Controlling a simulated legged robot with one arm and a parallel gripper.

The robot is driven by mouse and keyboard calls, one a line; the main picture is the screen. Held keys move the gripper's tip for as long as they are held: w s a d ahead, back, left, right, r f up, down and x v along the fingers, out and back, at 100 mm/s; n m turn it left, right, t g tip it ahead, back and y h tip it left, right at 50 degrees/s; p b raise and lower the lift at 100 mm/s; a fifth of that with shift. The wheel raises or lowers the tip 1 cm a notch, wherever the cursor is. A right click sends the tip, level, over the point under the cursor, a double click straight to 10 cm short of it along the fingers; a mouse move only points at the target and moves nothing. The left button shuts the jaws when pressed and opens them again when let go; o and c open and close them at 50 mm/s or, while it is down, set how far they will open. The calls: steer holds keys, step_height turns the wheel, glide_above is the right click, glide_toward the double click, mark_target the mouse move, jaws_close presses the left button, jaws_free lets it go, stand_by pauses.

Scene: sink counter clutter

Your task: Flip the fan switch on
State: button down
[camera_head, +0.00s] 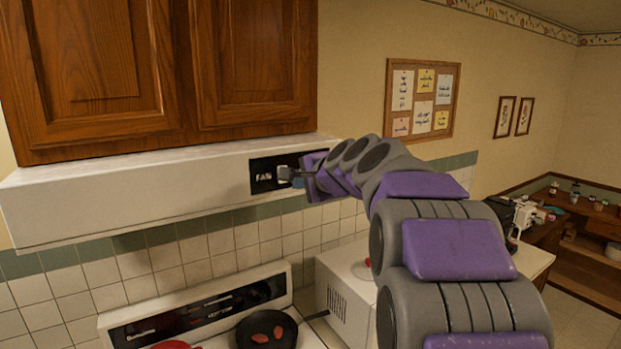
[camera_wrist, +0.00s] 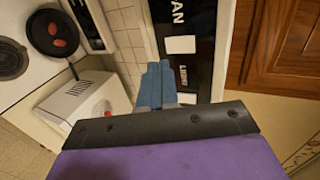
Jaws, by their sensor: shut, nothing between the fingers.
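The black switch panel (camera_head: 262,177) is set in the front of the white range hood, with a "FAN" label showing. In the wrist view, the white fan switch (camera_wrist: 181,45) sits just past the "FAN" lettering, and a "LIGHT" label follows with another white switch (camera_wrist: 187,98) partly beside my fingers. My gripper (camera_head: 285,174) is shut and empty, its blue-grey fingertips in front of the panel. In the wrist view, the fingertips (camera_wrist: 158,66) lie beside the panel, left of the fan switch. I cannot tell whether they touch it, or the switch's position.
Wooden cabinets (camera_head: 250,65) hang directly above the white hood (camera_head: 130,202). Below is a stove with a dark pan (camera_head: 250,341) holding reddish pieces. A white appliance (camera_head: 340,283) stands right of the stove. A cork board (camera_head: 443,99) hangs on the wall behind my arm.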

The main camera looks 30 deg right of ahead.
mark_target(284, 183)
steer(key=shift+w+r+p+x, duration=0.1)
steer(key=shift+r+p+x, duration=0.05)
steer(key=shift+x, duration=0.8)
steer(key=shift+w+r+p+x, duration=0.1)
steer(key=shift+r+p+x, duration=0.1)
steer(key=shift+x, duration=0.75)
steer(key=shift+w+r+p+x, duration=0.1)
steer(key=shift+r+p+x, duration=0.05)
steer(key=shift+x, duration=0.8)
steer(key=shift+w+a+f+b, duration=0.1)
steer(key=shift+f+b, duration=0.15)
steer(key=shift+b, duration=0.5)
steer(key=shift+r, duration=0.25)
steer(key=shift+p, duration=0.35)
steer(key=shift+r+p, duration=0.8)
steer(key=shift+r, duration=0.05)
steer(key=shift+f, duration=0.1)
